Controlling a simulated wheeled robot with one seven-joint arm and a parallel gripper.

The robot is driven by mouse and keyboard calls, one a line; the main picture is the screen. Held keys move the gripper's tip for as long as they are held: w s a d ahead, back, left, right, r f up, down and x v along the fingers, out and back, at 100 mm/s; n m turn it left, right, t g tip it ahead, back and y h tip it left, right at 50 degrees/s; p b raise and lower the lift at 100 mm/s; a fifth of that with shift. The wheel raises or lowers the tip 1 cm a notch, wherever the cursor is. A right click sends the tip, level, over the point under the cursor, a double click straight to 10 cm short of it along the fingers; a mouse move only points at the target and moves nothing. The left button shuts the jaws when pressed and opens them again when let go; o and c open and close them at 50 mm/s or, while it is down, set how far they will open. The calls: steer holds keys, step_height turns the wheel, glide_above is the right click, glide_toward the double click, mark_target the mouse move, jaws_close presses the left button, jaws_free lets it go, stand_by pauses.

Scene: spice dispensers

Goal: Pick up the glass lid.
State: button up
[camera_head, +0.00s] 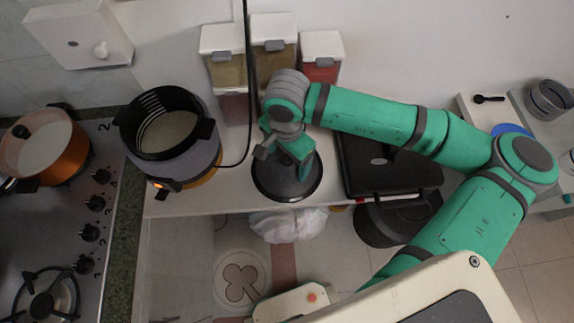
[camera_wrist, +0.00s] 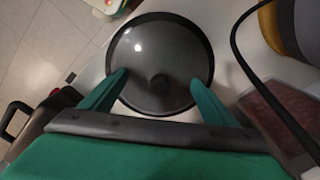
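The glass lid (camera_head: 290,185) is a dark, round, see-through disc lying on the white counter, in the middle of the head view. In the wrist view the lid (camera_wrist: 160,45) fills the upper middle, with its dark knob (camera_wrist: 158,81) near the centre. My gripper (camera_head: 295,165) is above the lid in the head view and hides part of it. In the wrist view my gripper (camera_wrist: 158,84) has its two green fingers spread wide apart, one on each side of the knob. The fingers are open with nothing held; their exact height over the lid is unclear.
A cooker with an open top (camera_head: 168,135) stands left of the lid, its black cord (camera_head: 248,100) running close by. A black flat case (camera_head: 390,170) lies to the right. The counter's front edge is close to the lid.

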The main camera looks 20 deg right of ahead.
steer(key=shift+s+f, duration=0.1)
steer(key=shift+s, duration=0.05)
jaws_close()
stand_by(0.4)
